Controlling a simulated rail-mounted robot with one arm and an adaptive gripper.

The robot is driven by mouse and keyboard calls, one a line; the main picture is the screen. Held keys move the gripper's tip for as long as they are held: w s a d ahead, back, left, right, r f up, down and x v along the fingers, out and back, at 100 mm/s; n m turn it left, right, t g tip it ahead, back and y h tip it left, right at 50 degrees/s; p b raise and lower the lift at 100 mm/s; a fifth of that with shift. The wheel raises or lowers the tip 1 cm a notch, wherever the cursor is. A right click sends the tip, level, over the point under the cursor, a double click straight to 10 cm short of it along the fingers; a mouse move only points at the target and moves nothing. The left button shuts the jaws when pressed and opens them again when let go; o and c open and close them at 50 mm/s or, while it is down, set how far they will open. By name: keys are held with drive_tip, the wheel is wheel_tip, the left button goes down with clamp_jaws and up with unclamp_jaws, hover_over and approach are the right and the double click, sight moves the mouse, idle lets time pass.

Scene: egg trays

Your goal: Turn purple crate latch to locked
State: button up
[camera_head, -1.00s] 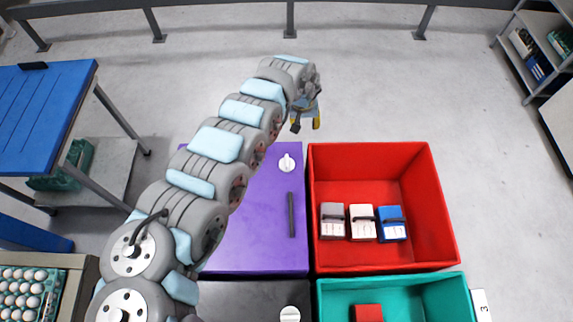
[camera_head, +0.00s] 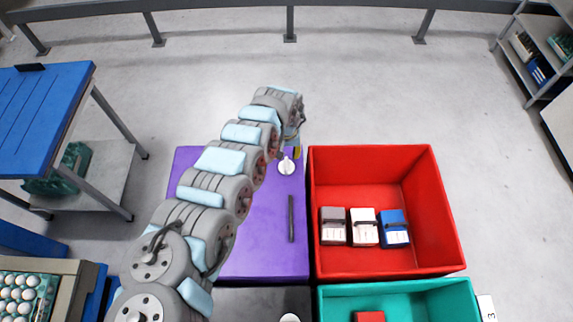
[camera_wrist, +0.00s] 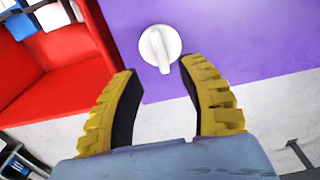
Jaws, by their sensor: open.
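The purple crate (camera_head: 262,240) stands in the middle of the head view, with a dark bar handle (camera_head: 291,218) on its lid. Its latch, a round white knob with a raised grip (camera_head: 286,167), sits near the far right corner of the lid. In the wrist view the latch (camera_wrist: 160,47) is just beyond the fingertips, roughly centred between them, with its grip pointing toward the gripper. My gripper (camera_wrist: 157,70) is open and empty, its two yellow ribbed fingers apart. In the head view the gripper (camera_head: 297,152) is partly hidden by my arm, close to the latch.
A red open crate (camera_head: 437,210) stands right beside the purple one and holds several small boxes. A teal crate (camera_head: 400,286) is in front of it. A blue table (camera_head: 40,115) is at the left. The floor behind the crates is clear.

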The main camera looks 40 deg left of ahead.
sight(287, 163)
wheel_tip(287, 163, down, 7)
drive_tip(key=shift+f+b, duration=0.1)
drive_tip(key=shift+b, duration=0.95)
clamp_jaws()
